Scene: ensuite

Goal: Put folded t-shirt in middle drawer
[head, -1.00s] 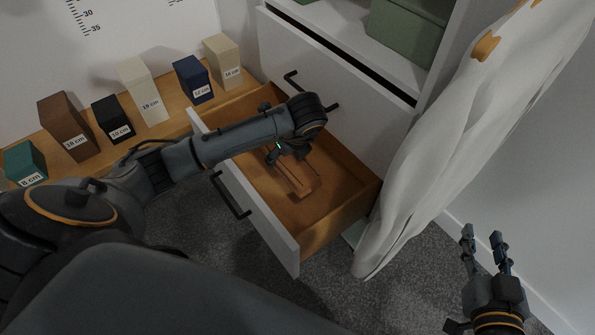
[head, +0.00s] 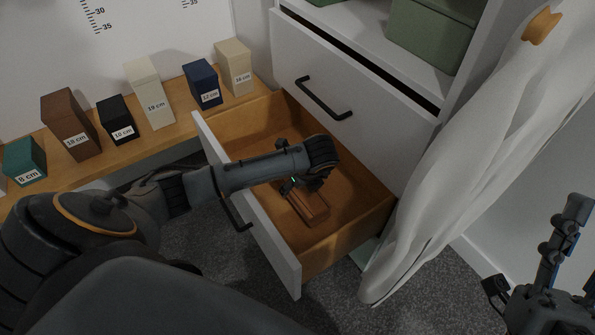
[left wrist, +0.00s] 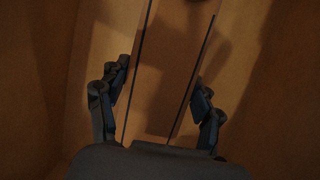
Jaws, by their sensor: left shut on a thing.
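An open wooden drawer (head: 375,212) with a white front stands below a closed white drawer (head: 385,105). A brown, block-shaped thing (head: 309,206) is inside it; I cannot tell for sure that it is the folded t-shirt. My left gripper (head: 300,186) reaches down into the drawer and is shut on this thing. In the left wrist view the brown thing (left wrist: 172,75) lies between the fingers of my left gripper (left wrist: 162,100), with dark lines along its sides. My right gripper (head: 535,240) is open and empty at the right edge, its fingers spread wide.
A white garment (head: 455,150) hangs close to the drawer's right side. A wooden bench (head: 100,163) at the left carries several labelled blocks, including a navy one (head: 203,83). A green box (head: 430,35) sits on the shelf above. Grey carpet (head: 205,235) lies below.

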